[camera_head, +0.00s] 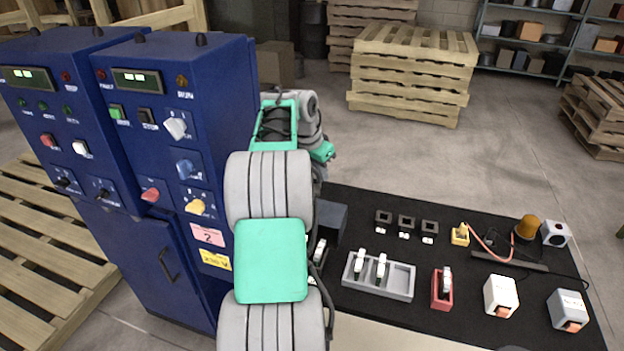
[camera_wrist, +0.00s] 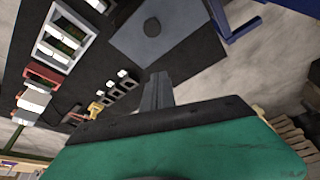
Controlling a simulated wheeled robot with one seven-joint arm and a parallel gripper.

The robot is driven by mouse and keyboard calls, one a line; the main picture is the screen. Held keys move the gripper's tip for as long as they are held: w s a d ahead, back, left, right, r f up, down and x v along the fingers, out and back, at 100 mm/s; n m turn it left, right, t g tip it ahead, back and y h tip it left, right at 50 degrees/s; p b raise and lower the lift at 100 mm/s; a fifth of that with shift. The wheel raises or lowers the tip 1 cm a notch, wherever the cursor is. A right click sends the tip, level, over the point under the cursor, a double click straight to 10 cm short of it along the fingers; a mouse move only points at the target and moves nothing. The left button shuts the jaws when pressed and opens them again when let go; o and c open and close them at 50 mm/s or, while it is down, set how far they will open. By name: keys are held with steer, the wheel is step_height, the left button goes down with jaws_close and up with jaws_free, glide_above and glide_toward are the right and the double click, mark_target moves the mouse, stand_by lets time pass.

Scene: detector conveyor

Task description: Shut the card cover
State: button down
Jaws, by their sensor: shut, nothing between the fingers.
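A dark blue-grey box (camera_head: 329,222) stands on the black mat just right of my arm in the head view, partly hidden by it. In the wrist view a flat grey panel (camera_wrist: 185,35) with a dark round spot lies beyond my fingertips. It may be the card cover, but I cannot tell for sure, nor how far open it is. My gripper (camera_wrist: 157,78) is shut and empty, its fingers pointing towards the panel's near edge. I cannot tell whether they touch it. In the head view my arm hides the gripper.
The black mat (camera_head: 360,325) holds a grey tray (camera_head: 378,292) with cards, a red holder (camera_head: 442,289), white boxes (camera_head: 500,296), black blocks (camera_head: 407,221) and an orange lamp (camera_head: 527,229). Blue cabinets (camera_head: 214,120) stand close left of my arm. Pallets (camera_head: 413,75) stand behind.

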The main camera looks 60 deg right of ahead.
steer(key=p, duration=0.1)
glide_above(318, 210)
steer(key=s+d, duration=0.1)
steer(key=d, duration=0.2)
steer(key=f, duration=0.7)
steer(key=shift+s+d, duration=0.15)
steer(key=shift+d, duration=0.05)
steer(key=a, duration=0.2)
steer(key=w+a+p, duration=0.1)
steer(key=shift+w+a+f, duration=0.1)
steer(key=shift+f, duration=0.25)
steer(key=shift+a+f, duration=0.2)
steer(key=shift+f, duration=0.05)
